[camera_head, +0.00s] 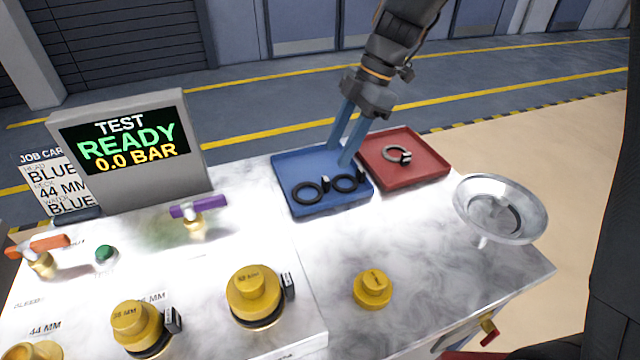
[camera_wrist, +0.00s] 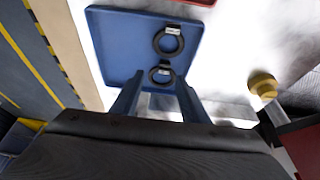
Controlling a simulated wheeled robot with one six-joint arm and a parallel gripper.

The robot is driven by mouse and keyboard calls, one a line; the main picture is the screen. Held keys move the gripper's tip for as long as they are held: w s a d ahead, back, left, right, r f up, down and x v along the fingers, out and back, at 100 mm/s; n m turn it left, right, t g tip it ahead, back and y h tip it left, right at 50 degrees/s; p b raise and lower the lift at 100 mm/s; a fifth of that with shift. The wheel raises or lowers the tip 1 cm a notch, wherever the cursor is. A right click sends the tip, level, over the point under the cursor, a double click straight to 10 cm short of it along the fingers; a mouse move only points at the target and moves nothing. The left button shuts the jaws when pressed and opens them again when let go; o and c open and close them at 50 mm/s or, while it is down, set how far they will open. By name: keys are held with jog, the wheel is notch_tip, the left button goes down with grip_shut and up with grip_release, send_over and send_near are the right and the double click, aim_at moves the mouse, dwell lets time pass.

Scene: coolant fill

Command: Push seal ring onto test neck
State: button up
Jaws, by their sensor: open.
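Two black seal rings with small tags lie in the blue tray (camera_head: 293,169), a left one (camera_head: 307,193) and a right one (camera_head: 344,184). In the wrist view, the nearer ring (camera_wrist: 160,76) appears between and just beyond my fingertips, and the farther ring (camera_wrist: 168,40) lies past it. My gripper (camera_head: 341,156) is open and empty, its blue fingers over the back right part of the blue tray. I cannot tell which fitting is the test neck. Yellow-topped fittings marked in MM (camera_head: 255,290) (camera_head: 136,325) stand at the front, with black rings around their bases.
A red tray (camera_head: 425,178) with a grey clamp ring (camera_head: 396,154) adjoins the blue tray. A metal funnel (camera_head: 500,212) stands at right. A loose yellow cap (camera_head: 372,289) sits front centre. Purple (camera_head: 197,208) and orange (camera_head: 38,247) valve handles stand left, before the READY screen (camera_head: 130,140).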

aim_at(326, 178)
jog(key=p+x, duration=0.1)
jog(key=x, duration=0.2)
jog(key=s+p+x, duration=0.1)
jog(key=x, duration=0.2)
jog(key=shift+s, duration=0.1)
jog(key=shift+a+f, duration=0.15)
jog(key=shift+f, duration=0.25)
grip_shut()
